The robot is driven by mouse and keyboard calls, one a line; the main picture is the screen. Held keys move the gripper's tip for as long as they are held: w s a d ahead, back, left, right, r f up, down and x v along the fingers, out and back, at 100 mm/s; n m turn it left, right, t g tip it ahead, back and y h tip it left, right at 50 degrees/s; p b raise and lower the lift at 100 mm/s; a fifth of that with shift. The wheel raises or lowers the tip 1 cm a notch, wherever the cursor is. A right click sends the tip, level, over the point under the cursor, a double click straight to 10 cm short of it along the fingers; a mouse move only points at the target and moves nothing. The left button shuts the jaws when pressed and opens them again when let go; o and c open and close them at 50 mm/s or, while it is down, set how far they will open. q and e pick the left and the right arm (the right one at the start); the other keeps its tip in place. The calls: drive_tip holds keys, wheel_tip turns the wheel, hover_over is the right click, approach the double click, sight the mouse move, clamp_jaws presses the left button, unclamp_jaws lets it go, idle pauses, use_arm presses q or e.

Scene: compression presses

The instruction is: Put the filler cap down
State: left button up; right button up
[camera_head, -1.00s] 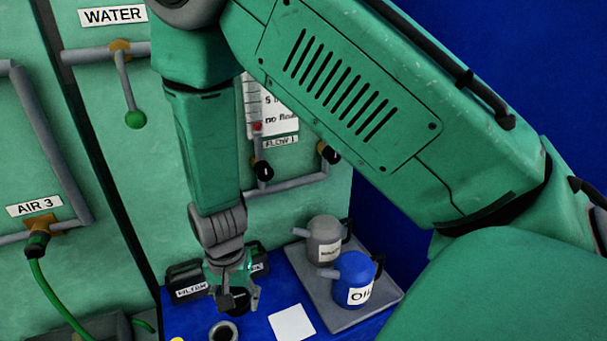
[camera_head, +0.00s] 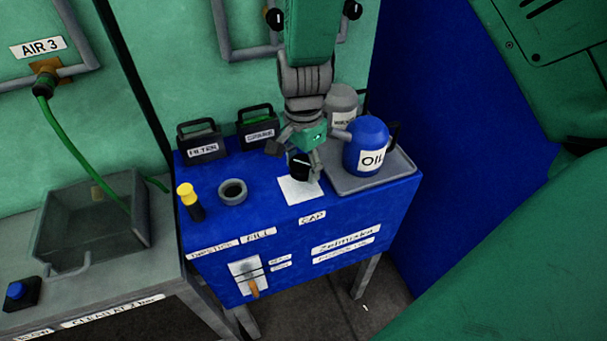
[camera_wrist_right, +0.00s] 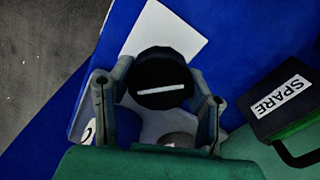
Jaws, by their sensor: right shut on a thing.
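The black filler cap (camera_head: 300,165) is held in my right gripper (camera_head: 297,160), above the white square pad (camera_head: 299,191) on the blue cabinet top. The right wrist view shows the round cap (camera_wrist_right: 160,78) with a pale bar on its face, between the two fingers of my right gripper (camera_wrist_right: 160,90). The white pad (camera_wrist_right: 165,32) shows behind the cap there. I cannot tell whether the cap touches the pad. The open fill neck (camera_head: 233,192) is a grey ring to the left of the pad. My left gripper is not in view.
A blue OIL can (camera_head: 366,148) and a grey can (camera_head: 342,104) stand on a grey tray (camera_head: 345,186) close to the right. FILTER (camera_head: 202,140) and SPARE (camera_head: 258,126) boxes stand behind. A yellow-topped dipstick (camera_head: 187,196) is left of the neck. A sink (camera_head: 85,215) lies further left.

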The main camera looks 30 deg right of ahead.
sight(297, 179)
drive_tip(key=f, duration=0.1)
drive_tip(key=a+f, duration=0.1)
drive_tip(key=f, duration=0.1)
drive_tip(key=shift+s+a, duration=0.1)
drive_tip(key=shift+f, duration=0.1)
drive_tip(key=shift+d+f, duration=0.1)
drive_tip(key=shift+d, duration=0.15)
drive_tip(key=o, duration=1.4)
drive_tip(key=shift+d, duration=0.25)
drive_tip(key=shift+a, duration=0.2)
wheel_tip(297, 179, up, 12)
drive_tip(key=shift+d+p, duration=0.1)
drive_tip(key=shift+p, duration=0.25)
